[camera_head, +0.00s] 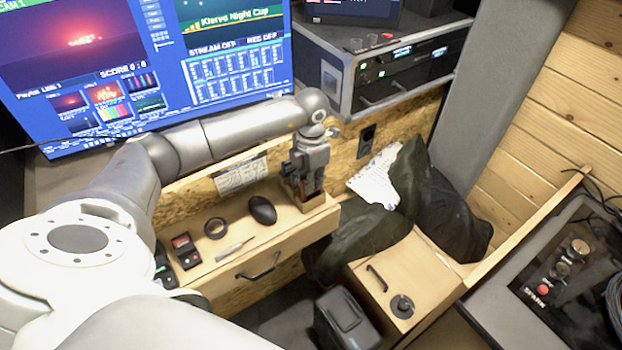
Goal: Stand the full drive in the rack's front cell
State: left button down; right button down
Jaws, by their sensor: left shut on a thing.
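My left gripper (309,188) points down over the right end of the wooden desk ledge. It is shut on a small dark thing, taken to be the drive, mostly hidden by the fingers. A low brown wooden holder (313,203), which looks like the rack, is directly below the fingertips. I cannot tell which cell is under the drive or whether the drive touches it. A bit of blue shows at the gripper's left side; I cannot tell what it belongs to. My right gripper is not in view.
On the ledge lie a black mouse (262,209), a dark ring (215,228), a pale pen-like thing (236,249) and a black-and-red box (186,250). A large monitor (230,55) stands behind my arm. A rack unit (410,65) and a dark bag (435,205) are right.

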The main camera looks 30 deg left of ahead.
pick_arm(q)
jog(key=shift+f+b, duration=0.65)
jog(key=shift+f, duration=0.25)
jog(key=c, duration=1.4)
grip_release()
jog(key=shift+r, duration=0.1)
jog(key=shift+o, duration=0.2)
